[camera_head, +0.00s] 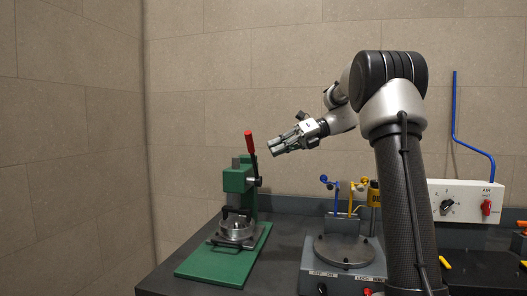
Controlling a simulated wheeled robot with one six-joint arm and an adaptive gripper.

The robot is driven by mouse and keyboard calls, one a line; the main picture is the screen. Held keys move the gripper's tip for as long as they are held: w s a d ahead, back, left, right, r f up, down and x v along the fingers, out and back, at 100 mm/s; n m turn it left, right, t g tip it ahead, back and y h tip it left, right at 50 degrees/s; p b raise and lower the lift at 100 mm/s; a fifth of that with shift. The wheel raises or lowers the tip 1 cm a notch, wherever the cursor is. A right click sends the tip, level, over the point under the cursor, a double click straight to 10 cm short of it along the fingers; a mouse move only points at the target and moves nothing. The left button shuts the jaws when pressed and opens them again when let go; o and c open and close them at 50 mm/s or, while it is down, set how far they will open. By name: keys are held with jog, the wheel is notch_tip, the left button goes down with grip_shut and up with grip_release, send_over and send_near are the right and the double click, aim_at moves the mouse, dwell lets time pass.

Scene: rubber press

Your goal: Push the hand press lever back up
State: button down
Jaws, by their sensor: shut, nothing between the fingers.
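The green hand press (238,185) stands on a green base plate at the left of the dark bench. Its lever, with a red handle (249,143), points up and leans slightly left. A round metal piece (236,228) with dark handles sits on the base under the press head. My gripper (272,150) is shut and empty. In the picture it is just right of the red handle, at about the same height, with its fingertips pointing left and down. A small gap shows between them; their depth apart is hard to tell.
A grey fixture with a round plate (343,249) and blue and yellow parts stands right of the press. A white control box (462,201) with a blue tube is at the right. My arm hides part of the bench. A wall closes off the left side.

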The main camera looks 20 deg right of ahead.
jog(key=v, duration=0.3)
jog(key=shift+d+f, duration=0.15)
jog(key=shift+d, duration=0.15)
